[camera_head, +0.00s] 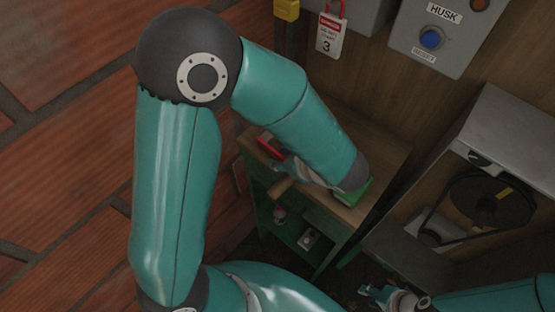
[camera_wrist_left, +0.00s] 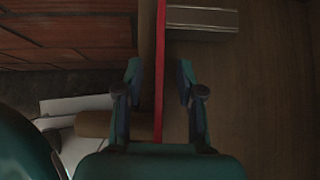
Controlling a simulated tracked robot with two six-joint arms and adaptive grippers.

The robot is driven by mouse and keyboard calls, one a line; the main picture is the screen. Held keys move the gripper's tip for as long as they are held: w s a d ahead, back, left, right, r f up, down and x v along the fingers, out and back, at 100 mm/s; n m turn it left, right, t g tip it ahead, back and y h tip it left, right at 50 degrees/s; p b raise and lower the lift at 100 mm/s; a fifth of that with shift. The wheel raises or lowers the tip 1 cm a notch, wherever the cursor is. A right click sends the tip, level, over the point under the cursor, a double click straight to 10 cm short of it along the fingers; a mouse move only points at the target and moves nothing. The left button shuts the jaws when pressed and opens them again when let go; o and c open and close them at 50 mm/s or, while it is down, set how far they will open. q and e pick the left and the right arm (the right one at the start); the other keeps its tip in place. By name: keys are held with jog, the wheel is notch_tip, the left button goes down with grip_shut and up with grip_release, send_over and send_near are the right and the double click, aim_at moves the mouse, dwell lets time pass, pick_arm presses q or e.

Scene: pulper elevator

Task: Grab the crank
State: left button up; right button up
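The crank seems to be the pale arm with a wooden handle (camera_head: 280,187) at the left end of the bench. In the left wrist view a tan cylindrical handle (camera_wrist_left: 93,123) on a pale part lies left of my fingers. My left gripper (camera_wrist_left: 158,85) is open, and a thin red bar (camera_wrist_left: 160,40) runs between its fingers without visible contact. In the head view my left forearm hides most of this gripper. My right gripper (camera_head: 378,297) is low at the bottom edge, dark and partly cut off, its opening unclear.
A green bench (camera_head: 375,152) with a wooden top stands under my left forearm. A red part (camera_head: 270,148) sits beside the handle. A grey HUSK box (camera_head: 445,35) and a danger tag (camera_head: 330,35) hang behind. A black wheel (camera_head: 492,200) is at right.

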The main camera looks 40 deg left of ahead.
pick_arm(q)
grip_shut()
jog(key=shift+r, duration=0.15)
dwell(0.4)
